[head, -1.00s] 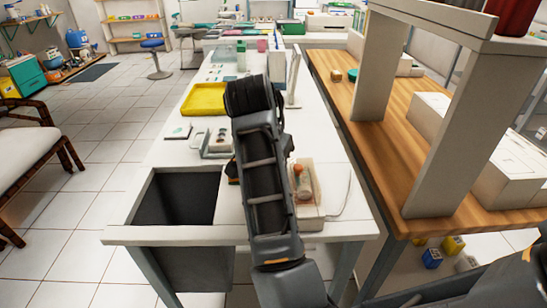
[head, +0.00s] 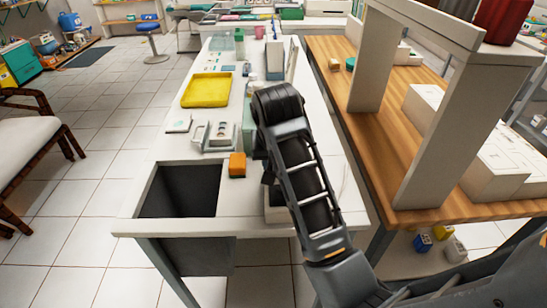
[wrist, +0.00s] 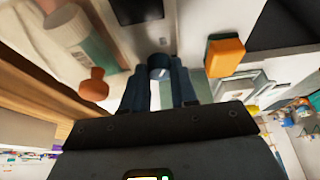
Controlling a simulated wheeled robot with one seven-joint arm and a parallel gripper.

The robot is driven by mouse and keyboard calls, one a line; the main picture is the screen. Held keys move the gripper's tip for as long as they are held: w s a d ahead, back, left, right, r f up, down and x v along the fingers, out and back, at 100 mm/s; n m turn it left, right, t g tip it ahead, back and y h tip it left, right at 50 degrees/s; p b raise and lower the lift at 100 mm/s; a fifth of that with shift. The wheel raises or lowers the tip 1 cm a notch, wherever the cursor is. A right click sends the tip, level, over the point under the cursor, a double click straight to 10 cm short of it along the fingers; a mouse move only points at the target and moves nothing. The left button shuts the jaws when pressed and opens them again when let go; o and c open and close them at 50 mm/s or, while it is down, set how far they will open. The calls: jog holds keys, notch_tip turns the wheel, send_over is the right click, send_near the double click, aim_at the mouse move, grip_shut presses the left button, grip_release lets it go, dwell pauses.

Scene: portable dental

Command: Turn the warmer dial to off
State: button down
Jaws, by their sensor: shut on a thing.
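The warmer is a pale box on the near right part of the white table. In the head view my arm hides most of it and only a pale edge (head: 277,215) shows. In the wrist view its pale panel (wrist: 190,22) carries a dark screen (wrist: 135,10) and a small dark round dial (wrist: 159,66). My gripper (wrist: 160,76) is shut on the dial, with one finger on either side. The dial's pointer setting cannot be made out. In the head view my arm hides the gripper's fingertips.
An orange block (head: 237,165) sits close by; it also shows in the wrist view (wrist: 225,55). A bottle (wrist: 80,38) and a brown-orange knob-like thing (wrist: 93,86) are on the other side. A dark bin opening (head: 180,190) is at left, a yellow tray (head: 207,89) further back.

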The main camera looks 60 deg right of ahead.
dwell(0.3)
jog(key=c, duration=1.2)
grip_release()
